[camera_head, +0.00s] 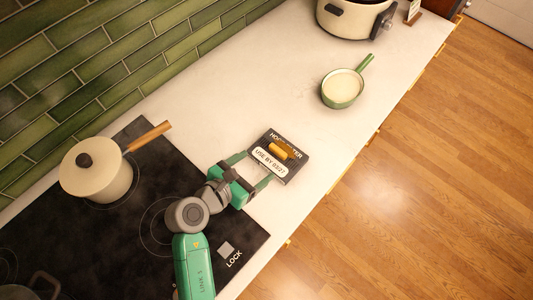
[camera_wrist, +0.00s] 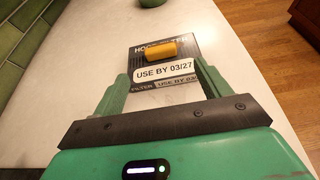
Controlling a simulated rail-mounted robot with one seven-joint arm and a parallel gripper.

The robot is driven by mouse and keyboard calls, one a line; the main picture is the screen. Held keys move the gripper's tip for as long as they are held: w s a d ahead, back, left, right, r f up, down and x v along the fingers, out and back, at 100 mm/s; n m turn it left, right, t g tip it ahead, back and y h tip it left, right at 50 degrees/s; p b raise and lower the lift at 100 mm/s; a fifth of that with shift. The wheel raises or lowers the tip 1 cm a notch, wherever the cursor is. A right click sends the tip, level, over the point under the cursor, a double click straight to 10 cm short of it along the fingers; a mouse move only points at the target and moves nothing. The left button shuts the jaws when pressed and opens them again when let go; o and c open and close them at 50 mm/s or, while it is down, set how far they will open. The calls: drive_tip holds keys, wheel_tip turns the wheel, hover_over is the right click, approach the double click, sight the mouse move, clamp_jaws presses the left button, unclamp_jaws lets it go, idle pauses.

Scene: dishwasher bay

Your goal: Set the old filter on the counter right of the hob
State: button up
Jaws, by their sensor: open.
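The old filter (camera_head: 293,149) is a dark flat box with "USE BY 03/27" on a white label and a yellow-orange piece on top. It lies on the pale counter (camera_head: 300,75) just right of the hob (camera_head: 120,222). My gripper (camera_head: 250,168) is open, with one finger at each side of the filter's near end. It also shows in the wrist view (camera_wrist: 160,79). I cannot tell whether the fingers touch the filter.
A cream lidded pot (camera_head: 95,172) with a wooden handle stands on the hob. A small green pan (camera_head: 342,88) and a large cream cooker (camera_head: 352,18) stand farther along the counter. The counter between filter and pan is clear. The counter's front edge drops to a wooden floor (camera_head: 430,180).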

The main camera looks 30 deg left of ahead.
drive_tip(key=v, duration=0.2)
drive_tip(key=shift+s+a+r, duration=0.1)
drive_tip(key=shift+s+r, duration=0.05)
drive_tip(key=shift+s, duration=0.15)
drive_tip(key=w+d+r+m+t+y, duration=0.1)
drive_tip(key=w+d+r+m+t, duration=0.15)
drive_tip(key=r+m, duration=0.5)
drive_tip(key=w+d+r+m+t, duration=0.1)
drive_tip(key=w+d+r+m, duration=0.3)
drive_tip(key=r, duration=0.6)
drive_tip(key=w+d+r+m+t+y, duration=0.1)
drive_tip(key=w+d+r+m, duration=0.2)
drive_tip(key=r+m, duration=0.45)
drive_tip(key=s+d+r+m+t, duration=0.2)
drive_tip(key=s+d+r+m, duration=0.1)
drive_tip(key=r, duration=0.6)
drive_tip(key=s+d+r+m+t, duration=0.3)
drive_tip(key=r+m, duration=0.3)
drive_tip(key=r, duration=0.3)
drive_tip(key=s+d+r+m+t+y, duration=0.1)
drive_tip(key=s+d+r+m, duration=0.3)
drive_tip(key=r, duration=0.5)
drive_tip(key=shift+s+m+t, duration=0.55)
drive_tip(key=shift+m+t, duration=0.05)
drive_tip(key=shift+t, duration=0.15)
drive_tip(key=shift+d, duration=0.1)
